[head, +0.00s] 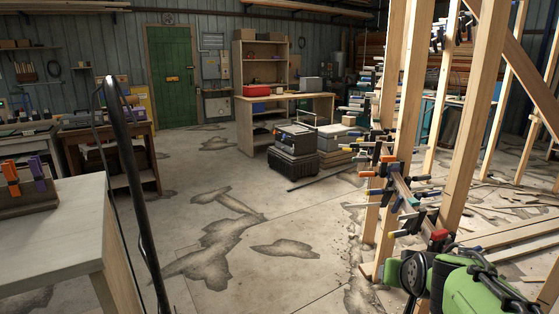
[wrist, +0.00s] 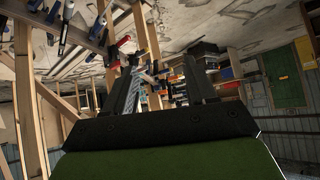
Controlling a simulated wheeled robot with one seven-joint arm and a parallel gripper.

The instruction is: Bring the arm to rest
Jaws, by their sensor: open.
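My gripper (wrist: 160,72) is open in the wrist view, its two dark fingers spread apart. I see nothing held between them; clamps and wooden posts show in the gap beyond. In the head view my green and black arm (head: 465,285) reaches in at the lower right, near the foot of the wooden posts. The fingertips are hard to make out there. The curved wooden stringer (head: 401,188) stands between the posts, with several bar clamps (head: 383,170) along it. It lies just beyond my arm in the picture. The wrist view is turned nearly upside down.
Tall wooden posts (head: 476,115) rise close to my arm. A pale workbench (head: 50,225) with orange and purple clamps (head: 38,175) is at the left. Black toolboxes (head: 292,165) stand mid-room. A green door (head: 172,75) is at the back. The middle floor is clear.

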